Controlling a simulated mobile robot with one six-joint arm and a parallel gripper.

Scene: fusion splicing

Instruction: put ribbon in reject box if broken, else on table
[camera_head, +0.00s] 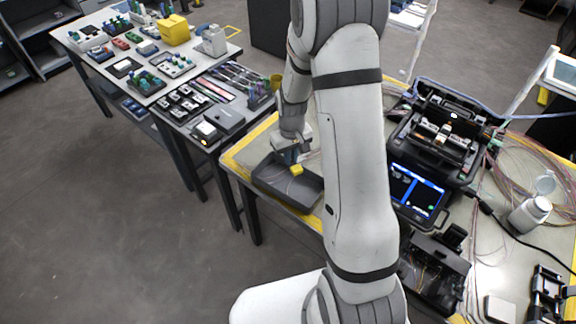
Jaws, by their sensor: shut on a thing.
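My gripper (293,163) is above the far part of a dark open tray (265,188) on the table's left edge. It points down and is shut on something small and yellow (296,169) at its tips. A thin pale strand seems to hang near the tips; whether this is the ribbon, and whether it is broken, is too small to tell. No label on the tray is readable. The work table (486,240) shows to the right of my arm.
A black splicer (440,130) with a lit screen (415,191) stands right of my arm. Coiled fibres, a white bottle (530,213) and a black tool box (434,272) crowd the right side. Side tables (85,49) at the upper left hold many small parts.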

